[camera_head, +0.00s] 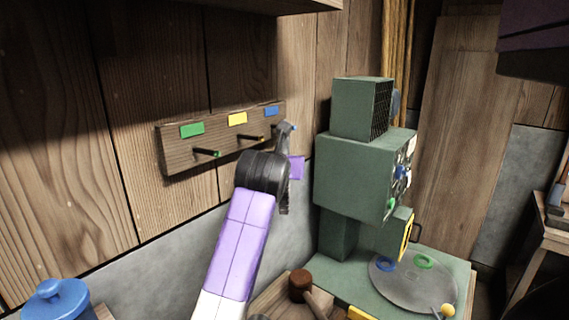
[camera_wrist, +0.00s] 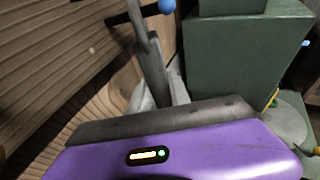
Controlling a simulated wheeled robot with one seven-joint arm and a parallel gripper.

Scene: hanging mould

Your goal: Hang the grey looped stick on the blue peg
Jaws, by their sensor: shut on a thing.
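The grey looped stick (camera_wrist: 153,70) rises from my gripper (camera_wrist: 163,112) in the wrist view, leaning slightly left. Its upper end runs out of the frame, so its loop is not clear. The blue ball tip of the blue peg (camera_wrist: 166,6) shows at the top, just right of the stick. In the head view my gripper (camera_head: 284,165) is up at the right end of the peg board, largely hidden behind my wrist. A grey piece reaches up to the blue peg's tip (camera_head: 293,127). I cannot tell whether the loop is around the peg or beside it.
The wooden peg board (camera_head: 171,151) on the wall carries green, yellow and blue labels. The green peg (camera_head: 207,152) and yellow peg (camera_head: 252,138) look empty. A green machine (camera_head: 352,170) stands close to the right of my gripper. A mallet (camera_head: 300,283) lies below.

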